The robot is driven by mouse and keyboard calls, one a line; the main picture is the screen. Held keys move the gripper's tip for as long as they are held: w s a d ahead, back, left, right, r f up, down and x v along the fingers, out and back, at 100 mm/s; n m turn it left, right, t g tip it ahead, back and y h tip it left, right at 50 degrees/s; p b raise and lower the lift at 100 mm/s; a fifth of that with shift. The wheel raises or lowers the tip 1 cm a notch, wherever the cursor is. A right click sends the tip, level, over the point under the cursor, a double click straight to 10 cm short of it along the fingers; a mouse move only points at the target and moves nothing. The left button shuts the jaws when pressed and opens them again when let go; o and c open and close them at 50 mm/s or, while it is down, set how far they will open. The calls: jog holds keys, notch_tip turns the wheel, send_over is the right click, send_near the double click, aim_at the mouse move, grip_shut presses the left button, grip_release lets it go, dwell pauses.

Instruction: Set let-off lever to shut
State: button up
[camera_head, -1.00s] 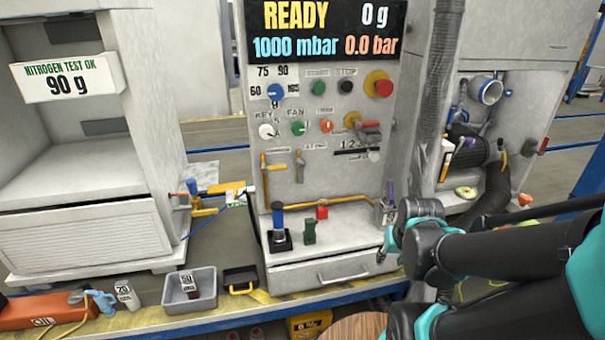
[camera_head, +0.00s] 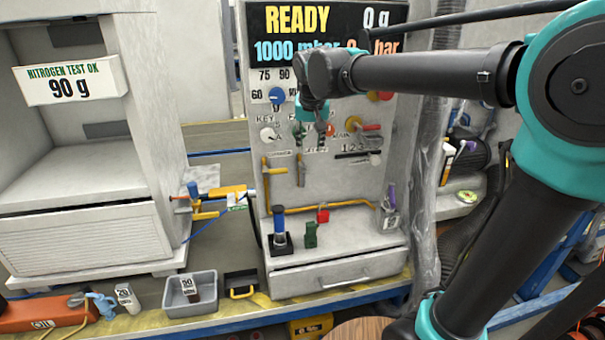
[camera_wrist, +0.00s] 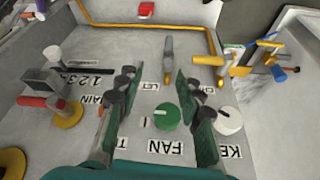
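The let-off lever (camera_head: 300,170) is a slim grey and tan handle on the white control panel. It hangs roughly vertical under its small label. In the wrist view, which shows the panel upside down, the lever (camera_wrist: 168,58) stands just beyond my fingertips, about in line with the gap. My gripper (camera_wrist: 158,80) is open, with nothing between the fingers. In the head view my gripper (camera_head: 311,148) is in front of the panel, just above the lever, covering part of the fan and stop controls. I see no clear contact with the lever.
A yellow lever (camera_wrist: 210,60) is close beside the let-off lever. The green fan knob (camera_wrist: 168,117), white key knob (camera_wrist: 229,120) and red-handled main valve (camera_wrist: 62,108) surround my fingers. A yellow pipe (camera_head: 340,205) runs below; a shelf with small items is under it.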

aim_at(303, 167)
jog(key=x, duration=0.5)
jog(key=a+x, duration=0.1)
jog(key=x, duration=0.4)
jog(key=a+x, duration=0.1)
jog(key=x, duration=0.5)
jog(key=shift+w+a+r, duration=0.15)
jog(key=shift+w+r, duration=0.05)
jog(key=shift+w, duration=0.2)
grip_shut()
